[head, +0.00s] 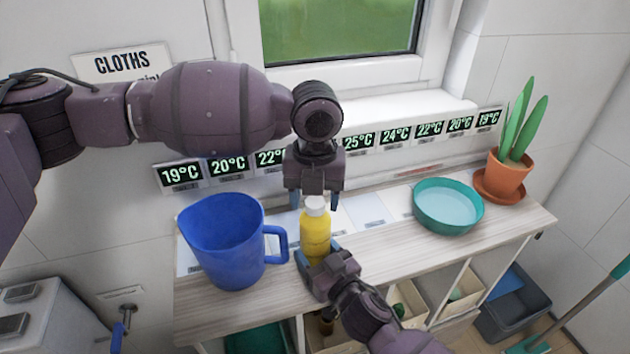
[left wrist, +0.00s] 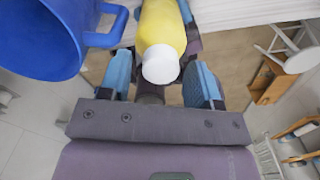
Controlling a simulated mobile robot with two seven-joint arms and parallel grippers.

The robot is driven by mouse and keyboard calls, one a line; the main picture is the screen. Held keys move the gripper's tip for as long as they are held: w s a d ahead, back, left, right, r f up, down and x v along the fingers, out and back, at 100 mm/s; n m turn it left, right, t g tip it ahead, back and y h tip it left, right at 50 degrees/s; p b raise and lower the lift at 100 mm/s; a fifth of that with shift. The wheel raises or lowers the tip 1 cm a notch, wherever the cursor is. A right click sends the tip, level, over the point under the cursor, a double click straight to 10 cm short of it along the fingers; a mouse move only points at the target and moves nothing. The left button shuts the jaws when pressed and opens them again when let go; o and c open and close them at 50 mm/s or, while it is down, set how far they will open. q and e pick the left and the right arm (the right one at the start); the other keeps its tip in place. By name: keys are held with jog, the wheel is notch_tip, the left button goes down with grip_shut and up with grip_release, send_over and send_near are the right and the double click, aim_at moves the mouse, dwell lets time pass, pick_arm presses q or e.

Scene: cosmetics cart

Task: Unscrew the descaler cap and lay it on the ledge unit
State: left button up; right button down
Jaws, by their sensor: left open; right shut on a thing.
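The cap is on the bottle. My right gripper (head: 318,256) is shut on the lower part of the bottle. My left gripper (head: 315,203) is above the bottle, open, with its fingers pointing down on either side of the cap. In the left wrist view, the white cap (left wrist: 160,64) lies between the two blue fingertips (left wrist: 160,80), with a gap on each side. The yellow bottle (left wrist: 162,28) shows beyond it.
A blue jug (head: 222,240) stands just left of the bottle, its handle close by. A teal bowl (head: 448,206) and a potted plant (head: 508,165) stand to the right. Temperature displays line the wall behind. The ledge between bottle and bowl is mostly clear.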

pick_arm(q)
jog(key=shift+f, duration=0.35)
